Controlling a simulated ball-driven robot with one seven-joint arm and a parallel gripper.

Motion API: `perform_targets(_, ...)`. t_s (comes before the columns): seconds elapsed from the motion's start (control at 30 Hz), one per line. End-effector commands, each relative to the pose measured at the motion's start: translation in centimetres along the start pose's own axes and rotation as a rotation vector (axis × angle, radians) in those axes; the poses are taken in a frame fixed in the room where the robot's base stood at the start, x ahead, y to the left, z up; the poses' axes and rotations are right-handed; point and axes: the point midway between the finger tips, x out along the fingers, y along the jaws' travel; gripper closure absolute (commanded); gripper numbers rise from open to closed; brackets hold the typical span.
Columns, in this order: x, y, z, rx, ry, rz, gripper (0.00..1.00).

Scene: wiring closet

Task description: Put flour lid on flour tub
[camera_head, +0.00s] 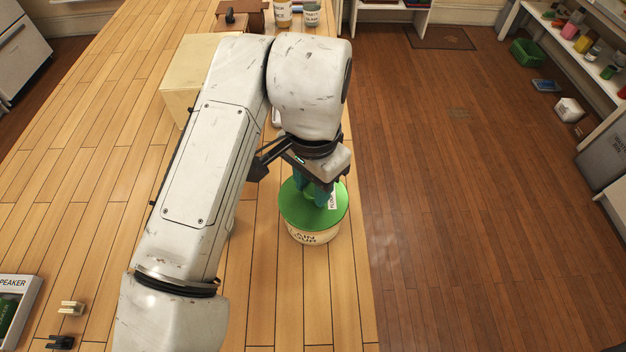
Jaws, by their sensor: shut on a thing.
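The flour tub (311,236) is a cream tub with dark lettering. It stands upright near the right edge of the wooden counter. The green flour lid (298,212) lies over the tub's mouth and looks about level. A small white label shows on the lid's right part. From this angle I cannot tell whether the lid is seated on the rim or just above it. My gripper (318,196) points down over the lid and is shut at its middle. My arm hides the lid's handle and part of the fingers.
A pale box (178,88) stands behind my arm on the counter (100,130). Jars (283,14) and a brown box stand at the far end. A speaker box (18,300) and small clips lie at the lower left. The counter drops to the floor on the right.

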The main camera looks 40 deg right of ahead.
Motion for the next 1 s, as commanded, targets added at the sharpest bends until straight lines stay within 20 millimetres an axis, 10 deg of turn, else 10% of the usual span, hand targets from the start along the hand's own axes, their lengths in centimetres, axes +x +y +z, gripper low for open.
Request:
perform_targets(0.03, 0.13, 0.0, 0.01, 0.0, 0.0, 0.0, 1.0)
perform_targets(0.07, 0.08, 0.0, 0.01, 0.0, 0.0, 0.0, 0.64)
perform_targets(0.13, 0.06, 0.0, 0.01, 0.0, 0.0, 0.0, 0.58)
perform_targets(0.5, 0.06, 0.0, 0.0, 0.0, 0.0, 0.0, 0.57)
perform_targets(0.8, 0.06, 0.0, 0.0, 0.0, 0.0, 0.0, 0.28)
perform_targets(1.0, 0.06, 0.0, 0.0, 0.0, 0.0, 0.0, 0.28)
